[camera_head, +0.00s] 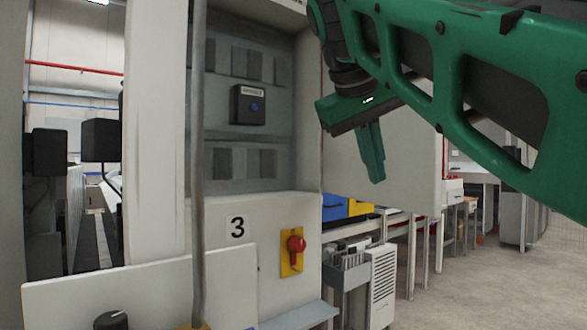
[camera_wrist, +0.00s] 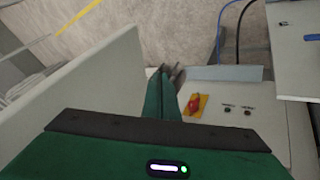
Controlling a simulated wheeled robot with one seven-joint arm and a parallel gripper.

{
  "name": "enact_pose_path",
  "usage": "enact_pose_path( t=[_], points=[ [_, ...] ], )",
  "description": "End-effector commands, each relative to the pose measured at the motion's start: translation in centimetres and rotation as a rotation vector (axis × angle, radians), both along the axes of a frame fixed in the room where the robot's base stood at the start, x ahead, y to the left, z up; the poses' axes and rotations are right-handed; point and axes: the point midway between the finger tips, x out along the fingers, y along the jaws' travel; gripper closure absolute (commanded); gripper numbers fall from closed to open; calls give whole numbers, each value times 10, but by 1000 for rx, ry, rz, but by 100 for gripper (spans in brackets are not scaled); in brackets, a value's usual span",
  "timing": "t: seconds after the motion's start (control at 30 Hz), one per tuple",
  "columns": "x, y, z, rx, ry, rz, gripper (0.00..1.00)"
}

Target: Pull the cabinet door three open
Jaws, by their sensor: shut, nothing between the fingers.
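A plain light panel, which looks like the cabinet door (camera_head: 410,160), stands swung out to the right of the opening. It also shows as a large pale panel at the left of the wrist view (camera_wrist: 85,95). My gripper (camera_head: 375,180) is shut and empty, pointing down in front of the panel in the head view. Whether it touches the panel cannot be told.
A red switch on a yellow plate (camera_head: 293,252) sits on the cabinet's lower front. A grey vertical pole (camera_head: 198,150) stands before the cabinet. A grey cart (camera_head: 348,280) and workbenches are to the right. Open floor (camera_head: 480,280) lies at the lower right.

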Motion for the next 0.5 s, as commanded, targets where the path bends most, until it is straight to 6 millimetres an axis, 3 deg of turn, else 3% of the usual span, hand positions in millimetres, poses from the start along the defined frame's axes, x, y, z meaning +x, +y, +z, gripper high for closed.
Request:
enact_pose_path(
  t=[0.37, 0.5],
  points=[
    [34, -22, -57, 0, 2, 3, 100],
    [39, -43, -55, 2, 0, 1, 100]
  ],
)
